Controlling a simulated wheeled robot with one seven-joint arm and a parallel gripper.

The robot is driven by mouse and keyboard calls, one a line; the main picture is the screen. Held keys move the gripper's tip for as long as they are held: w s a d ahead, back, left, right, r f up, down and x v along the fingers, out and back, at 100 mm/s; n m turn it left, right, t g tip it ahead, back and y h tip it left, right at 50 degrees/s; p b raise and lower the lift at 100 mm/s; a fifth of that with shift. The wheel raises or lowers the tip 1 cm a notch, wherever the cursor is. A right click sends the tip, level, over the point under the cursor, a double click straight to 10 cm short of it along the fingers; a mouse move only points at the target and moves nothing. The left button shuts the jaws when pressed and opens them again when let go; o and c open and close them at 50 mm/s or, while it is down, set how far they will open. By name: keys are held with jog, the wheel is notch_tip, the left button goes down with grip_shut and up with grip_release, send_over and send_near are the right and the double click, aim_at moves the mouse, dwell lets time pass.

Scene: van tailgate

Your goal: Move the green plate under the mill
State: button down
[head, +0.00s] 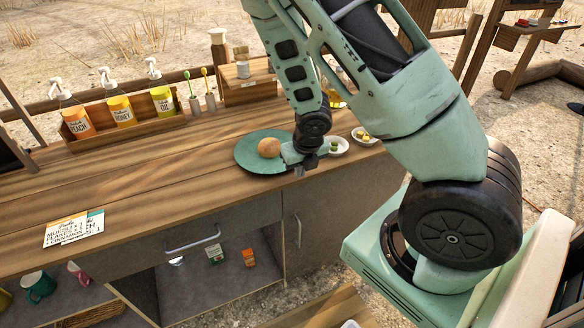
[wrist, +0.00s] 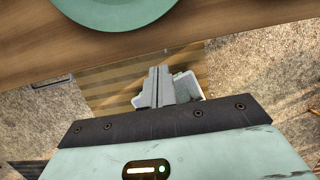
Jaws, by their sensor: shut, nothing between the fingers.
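The green plate (head: 247,152) lies flat on the wooden counter near its front edge. A round tan bun-like thing (head: 269,148) rests on it. Part of the plate's rim also shows at the top of the wrist view (wrist: 115,14). My gripper (head: 299,169) is at the plate's right front side, partly covering the rim in the head view. In the wrist view its fingers (wrist: 158,70) are together and empty, apart from the plate. A tall brown turned-wood thing (head: 218,48), which looks like the mill, stands at the back of the counter; its base is hidden.
A wooden box (head: 248,90) stands behind the plate with a small item on it. A rack (head: 135,122) of labelled bottles and two brushes are at the back left. Small bowls (head: 337,147) sit right of the plate. Cards (head: 73,229) lie front left. The counter's middle is clear.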

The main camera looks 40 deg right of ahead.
jog(key=w+f+p, duration=0.1)
jog(key=w+d+f+p, duration=0.1)
jog(key=w, duration=0.1)
jog(key=shift+f, duration=0.25)
jog(key=shift+w+d+f, duration=0.2)
jog(key=shift+w, duration=0.55)
